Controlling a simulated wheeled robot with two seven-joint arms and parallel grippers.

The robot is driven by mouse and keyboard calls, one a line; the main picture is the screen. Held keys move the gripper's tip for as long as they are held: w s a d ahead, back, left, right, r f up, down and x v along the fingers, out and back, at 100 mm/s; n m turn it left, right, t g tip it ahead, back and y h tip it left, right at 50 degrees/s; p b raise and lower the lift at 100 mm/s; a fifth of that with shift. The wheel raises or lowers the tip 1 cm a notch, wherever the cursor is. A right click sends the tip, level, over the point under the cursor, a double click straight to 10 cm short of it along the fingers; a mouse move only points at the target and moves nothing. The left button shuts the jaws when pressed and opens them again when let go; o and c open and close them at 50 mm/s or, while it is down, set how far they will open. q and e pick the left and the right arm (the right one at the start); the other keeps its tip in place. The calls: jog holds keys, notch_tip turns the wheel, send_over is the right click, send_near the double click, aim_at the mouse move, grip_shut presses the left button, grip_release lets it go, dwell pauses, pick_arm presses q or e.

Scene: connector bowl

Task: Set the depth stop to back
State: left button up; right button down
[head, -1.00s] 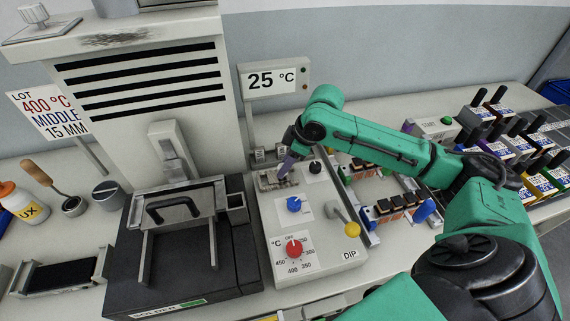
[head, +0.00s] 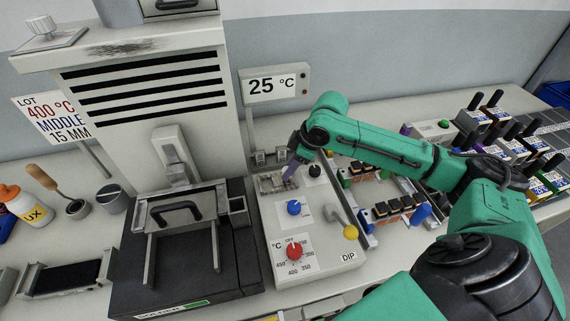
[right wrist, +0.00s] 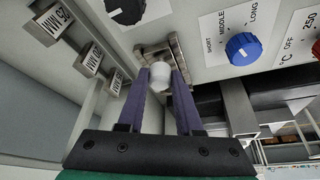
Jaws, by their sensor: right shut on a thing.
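A white knob (right wrist: 160,75) stands at a metal slotted fixture (right wrist: 172,50) on the control panel; it appears to be the depth stop. My right gripper (right wrist: 165,82) has its purple fingers shut on this knob. In the head view, my right gripper (head: 290,177) reaches down over the right part of the slotted fixture (head: 268,185) at the panel's far end. The fingers hide the knob there, and I cannot read any position marks by the slot. My left gripper is not in view.
The solder pot (head: 190,285) stands left. Connector racks (head: 400,207) stand right, under my arm.

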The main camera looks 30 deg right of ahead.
jog(key=shift+d, duration=0.25)
jog(key=c, duration=0.7)
grip_release()
jog(key=shift+o, duration=0.6)
jog(key=shift+d, duration=0.1)
jog(key=b+v, duration=0.1)
jog(key=v, duration=1.3)
jog(key=shift+r, duration=0.3)
jog(key=shift+s+f, duration=0.1)
jog(key=shift+s, duration=0.05)
